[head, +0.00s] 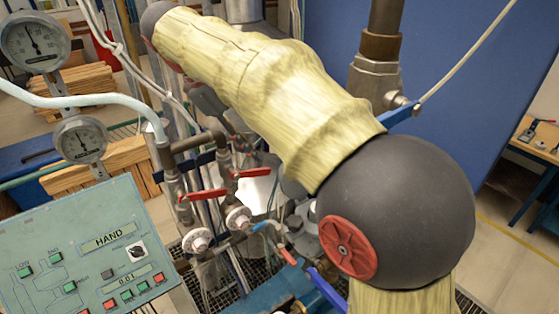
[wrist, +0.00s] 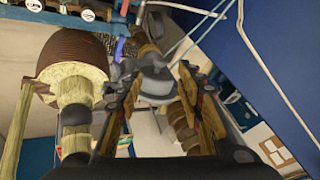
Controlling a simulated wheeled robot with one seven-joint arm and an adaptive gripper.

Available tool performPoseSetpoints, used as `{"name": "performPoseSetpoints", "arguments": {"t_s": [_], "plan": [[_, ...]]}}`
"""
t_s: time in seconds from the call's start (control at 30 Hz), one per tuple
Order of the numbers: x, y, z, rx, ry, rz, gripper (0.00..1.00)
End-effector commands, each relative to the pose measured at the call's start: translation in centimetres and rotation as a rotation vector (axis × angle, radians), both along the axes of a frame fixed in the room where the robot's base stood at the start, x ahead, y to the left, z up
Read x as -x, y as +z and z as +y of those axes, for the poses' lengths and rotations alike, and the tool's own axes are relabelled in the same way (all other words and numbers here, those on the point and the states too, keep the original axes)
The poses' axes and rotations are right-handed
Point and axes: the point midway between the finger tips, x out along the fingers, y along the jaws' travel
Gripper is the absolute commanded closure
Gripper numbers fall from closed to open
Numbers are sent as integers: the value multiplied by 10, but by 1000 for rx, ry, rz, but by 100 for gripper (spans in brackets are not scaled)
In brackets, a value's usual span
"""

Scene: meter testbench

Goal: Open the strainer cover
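My gripper (wrist: 157,108) is open in the wrist view, with one dark finger with tan pads on each side. A grey rounded metal part (wrist: 158,86) shows between and beyond the fingers; it may be the strainer cover, but I cannot tell for sure. I cannot tell whether the fingers touch it. Nothing is clearly held. In the head view my arm crosses the middle and hides most of my gripper and the fitting in front of it.
Red-handled valves (head: 252,173) and pipes stand below my arm. A green control panel (head: 85,250) is at lower left, with a pressure gauge (head: 35,42) above. A vertical pipe (head: 382,45) stands right of my arm before a blue partition (head: 470,60).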

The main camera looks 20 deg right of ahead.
Motion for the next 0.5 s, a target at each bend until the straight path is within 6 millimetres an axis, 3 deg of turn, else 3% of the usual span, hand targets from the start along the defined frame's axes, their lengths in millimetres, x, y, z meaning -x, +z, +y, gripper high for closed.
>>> {"name": "performPoseSetpoints", "arguments": {"t_s": [0.27, 0.5], "plan": [[3, -6, -5, 11, -102, -51, 63], [7, -36, -23, 11, -99, -50, 63]]}}
